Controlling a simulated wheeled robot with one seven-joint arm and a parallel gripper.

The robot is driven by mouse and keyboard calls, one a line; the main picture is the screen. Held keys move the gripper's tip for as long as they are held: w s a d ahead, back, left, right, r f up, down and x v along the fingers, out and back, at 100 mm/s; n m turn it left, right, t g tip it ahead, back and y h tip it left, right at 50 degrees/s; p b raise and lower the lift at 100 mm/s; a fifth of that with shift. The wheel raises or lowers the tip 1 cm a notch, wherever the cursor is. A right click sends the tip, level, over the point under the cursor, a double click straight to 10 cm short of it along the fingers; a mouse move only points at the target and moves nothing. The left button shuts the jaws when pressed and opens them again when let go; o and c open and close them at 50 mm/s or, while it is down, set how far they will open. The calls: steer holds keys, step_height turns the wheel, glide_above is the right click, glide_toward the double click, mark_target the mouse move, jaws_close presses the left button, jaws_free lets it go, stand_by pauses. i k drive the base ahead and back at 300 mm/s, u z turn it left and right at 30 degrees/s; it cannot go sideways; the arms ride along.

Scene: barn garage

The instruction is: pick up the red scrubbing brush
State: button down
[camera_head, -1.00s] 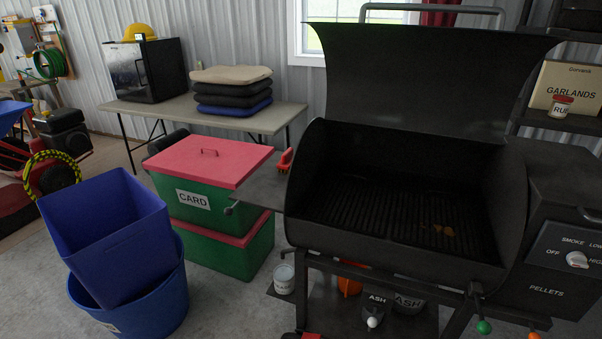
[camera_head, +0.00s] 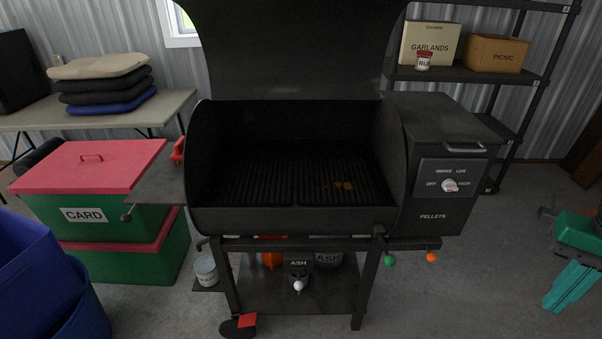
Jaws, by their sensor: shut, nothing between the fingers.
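A small red-orange object (camera_head: 178,150), which looks like the red scrubbing brush, is at the back of the grill's left side shelf (camera_head: 158,184), close against the grill's left wall. Its shape is too small to make out fully. The open black grill (camera_head: 290,218) stands in the middle with its lid raised; its cooking grate holds a small orange-brown scrap. My gripper is not in view.
Green bins with red lids (camera_head: 100,165) stand left of the shelf, and blue tubs (camera_head: 40,275) fill the lower left. A pellet hopper (camera_head: 445,180) is on the grill's right. A green stand (camera_head: 575,260) is at far right. Floor in front is partly clear.

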mark_target(177, 156)
steer(key=k, duration=1.1)
steer(key=u, duration=1.15)
steer(key=i, duration=2.65)
steer(key=z, duration=0.6)
